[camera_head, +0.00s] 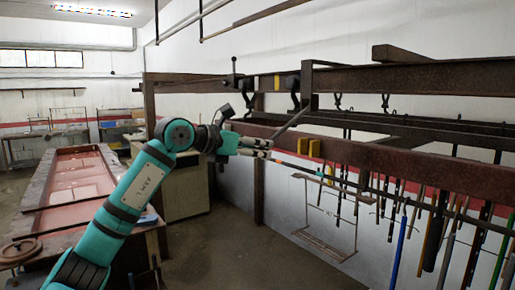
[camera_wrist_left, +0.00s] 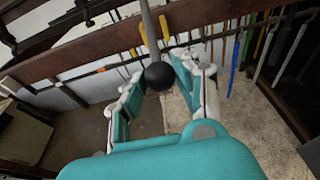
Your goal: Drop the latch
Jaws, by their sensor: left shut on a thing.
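A grey latch lever (camera_head: 293,120) slants down from the rusty rail to my left gripper (camera_head: 268,148). In the left wrist view, the lever's rod (camera_wrist_left: 150,28) comes down from the top and ends in a round black knob (camera_wrist_left: 158,76). The two white and teal fingers of my left gripper (camera_wrist_left: 160,82) stand on either side of this knob and are shut on it. In the head view the fingers hide the knob. The lever's upper end meets the rail near an upright post. My right gripper is in neither view.
A rusty lower beam (camera_head: 400,160) runs close beside the gripper, with yellow blocks (camera_head: 302,146) on it. An upper beam (camera_head: 420,78) carries dark hooks (camera_head: 294,100). Many rods and tools (camera_head: 437,230) hang at the right. The floor (camera_head: 245,255) below is clear.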

